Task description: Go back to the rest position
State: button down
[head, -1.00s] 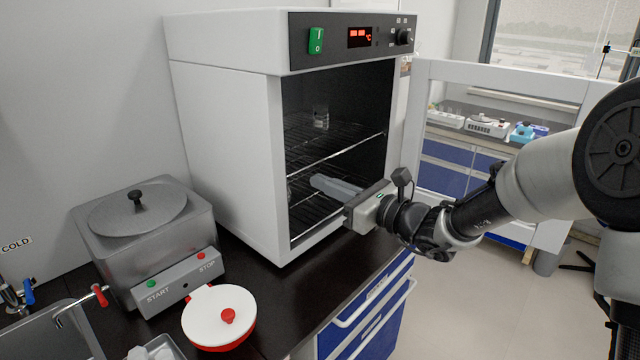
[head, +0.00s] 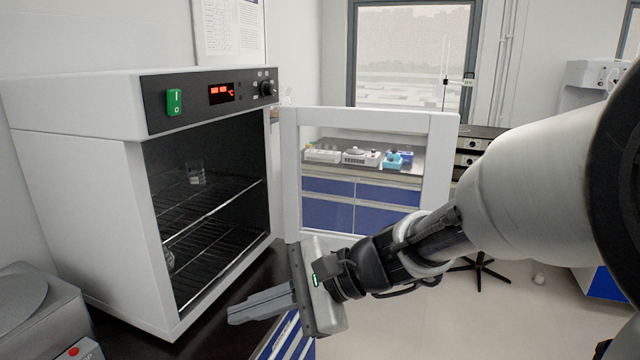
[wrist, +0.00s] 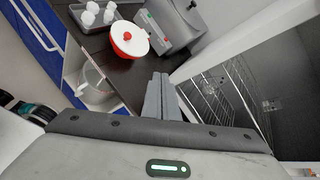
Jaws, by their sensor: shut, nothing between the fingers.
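My gripper (head: 236,313) is shut and empty in the head view. It is outside the oven (head: 75,190), low in front of its open chamber and above the counter edge. In the wrist view my gripper (wrist: 158,80) points toward the counter with its fingers together. The oven door (head: 440,165) stands open to the right, behind my wrist. A glass beaker (head: 196,172) sits on the upper wire rack inside the oven. Another glass piece shows partly on the lower rack (head: 215,255).
Blue drawers (wrist: 35,35) lie below. In the head view, open floor (head: 490,320) lies to the right. A far bench (head: 370,160) stands behind the door.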

jog(key=s+d+n+t+h, duration=0.2)
jog(key=s+d+n+h, duration=0.15)
jog(key=d, duration=0.55)
jog(key=s+d+n+t+h, duration=0.1)
jog(key=s+d+n+h, duration=0.3)
jog(key=d, duration=0.4)
jog(key=s+d+n+t+h, duration=0.2)
jog(key=d+n+h, duration=0.25)
jog(key=d, duration=0.45)
notch_tip(320, 180, up, 17)
jog(key=p, duration=1.6)
jog(key=shift+w+f+m, duration=0.15)
jog(key=shift+m, duration=0.25)
